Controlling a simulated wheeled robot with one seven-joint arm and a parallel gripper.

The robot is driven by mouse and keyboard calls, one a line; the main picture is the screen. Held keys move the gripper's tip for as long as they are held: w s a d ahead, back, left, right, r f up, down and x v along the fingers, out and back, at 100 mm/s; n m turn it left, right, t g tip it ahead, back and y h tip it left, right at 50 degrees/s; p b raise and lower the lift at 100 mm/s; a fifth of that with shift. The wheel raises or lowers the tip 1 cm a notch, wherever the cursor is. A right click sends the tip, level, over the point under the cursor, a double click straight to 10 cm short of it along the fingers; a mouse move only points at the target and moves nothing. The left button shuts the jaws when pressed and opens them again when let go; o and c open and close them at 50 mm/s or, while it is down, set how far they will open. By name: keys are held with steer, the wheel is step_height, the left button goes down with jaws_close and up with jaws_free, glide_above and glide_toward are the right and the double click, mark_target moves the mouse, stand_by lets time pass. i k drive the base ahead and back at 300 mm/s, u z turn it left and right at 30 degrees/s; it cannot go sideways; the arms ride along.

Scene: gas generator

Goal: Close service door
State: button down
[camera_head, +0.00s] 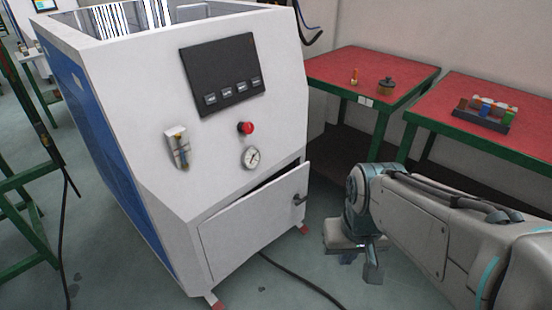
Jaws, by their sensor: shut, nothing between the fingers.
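The white service door (255,222) is at the lower front of the white and blue generator cabinet (125,100). It stands ajar, with a dark gap along its top edge. A small dark handle (299,200) is near its right edge. My gripper (358,262) is to the right of the door, pointing down, apart from it by a short stretch of floor. Its fingers are shut and hold nothing that I can see. The inside of the cabinet behind the door is mostly hidden.
A black panel (222,75), a red button (246,128) and a gauge (250,157) are above the door. A dark cable (300,280) lies on the floor in front. Two red-topped tables (375,65) stand behind my arm. A green frame (25,180) is at left.

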mark_target(232, 236)
steer(key=k, duration=0.25)
steer(key=u, duration=0.8)
steer(key=i, duration=0.8)
steer(key=z, duration=1.1)
steer(key=i, duration=0.55)
steer(key=z, duration=0.6)
